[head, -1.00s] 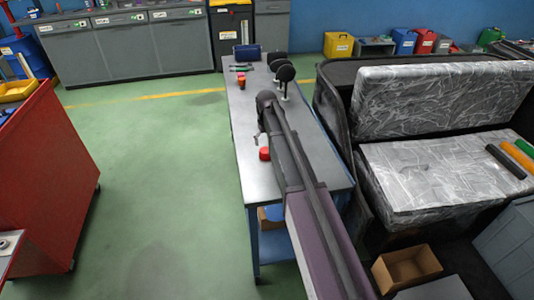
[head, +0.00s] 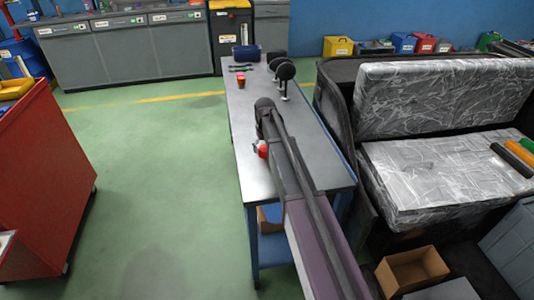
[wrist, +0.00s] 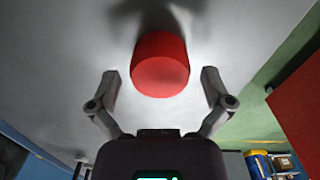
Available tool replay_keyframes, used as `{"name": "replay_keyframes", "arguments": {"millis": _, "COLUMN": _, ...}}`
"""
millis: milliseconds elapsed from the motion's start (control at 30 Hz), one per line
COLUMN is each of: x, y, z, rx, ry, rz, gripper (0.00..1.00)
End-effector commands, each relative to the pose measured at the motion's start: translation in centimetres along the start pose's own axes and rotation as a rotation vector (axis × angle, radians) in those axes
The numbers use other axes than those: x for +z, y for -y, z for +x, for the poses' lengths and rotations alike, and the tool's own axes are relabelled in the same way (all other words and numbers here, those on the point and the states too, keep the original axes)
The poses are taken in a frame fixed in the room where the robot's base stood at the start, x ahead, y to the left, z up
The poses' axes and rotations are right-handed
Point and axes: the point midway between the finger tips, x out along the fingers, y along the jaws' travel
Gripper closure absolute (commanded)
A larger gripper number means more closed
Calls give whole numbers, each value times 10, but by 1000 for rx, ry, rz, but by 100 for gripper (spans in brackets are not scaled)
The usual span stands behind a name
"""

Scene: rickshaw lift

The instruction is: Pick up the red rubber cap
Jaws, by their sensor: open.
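The red rubber cap (wrist: 160,66) is a short red cylinder on the grey bench top (head: 246,128). In the wrist view it sits just ahead of and between the fingers, with gaps on both sides. In the head view the cap (head: 262,151) shows at the left side of my arm, partly hidden by my gripper. My gripper (wrist: 157,78) is open and empty, its two fingertips on either side of the cap's near end.
Farther along the bench stand a small reddish-brown container (head: 241,82), two black round-headed objects (head: 285,73) and a dark blue item (head: 246,53). A plastic-wrapped seat (head: 430,180) is right of the bench. A red cabinet (head: 45,190) stands left across clear green floor.

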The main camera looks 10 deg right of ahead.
Motion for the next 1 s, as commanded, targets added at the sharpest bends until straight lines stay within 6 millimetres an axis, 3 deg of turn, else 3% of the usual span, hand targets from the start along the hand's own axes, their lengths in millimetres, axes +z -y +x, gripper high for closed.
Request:
{"name": "replay_keyframes", "arguments": {"millis": 533, "x": 0, "y": 1, "z": 0, "rx": 0, "ry": 0, "rz": -1, "gripper": 0}}
{"name": "replay_keyframes", "arguments": {"millis": 567, "x": 0, "y": 1, "z": 0, "rx": 0, "ry": 0, "rz": -1, "gripper": 3}}
{"name": "replay_keyframes", "arguments": {"millis": 700, "x": 0, "y": 1, "z": 0, "rx": 0, "ry": 0, "rz": -1, "gripper": 45}}
{"name": "replay_keyframes", "arguments": {"millis": 767, "x": 0, "y": 1, "z": 0, "rx": 0, "ry": 0, "rz": -1, "gripper": 58}}
{"name": "replay_keyframes", "arguments": {"millis": 1000, "x": 0, "y": 1, "z": 0, "rx": 0, "ry": 0, "rz": -1, "gripper": 59}}
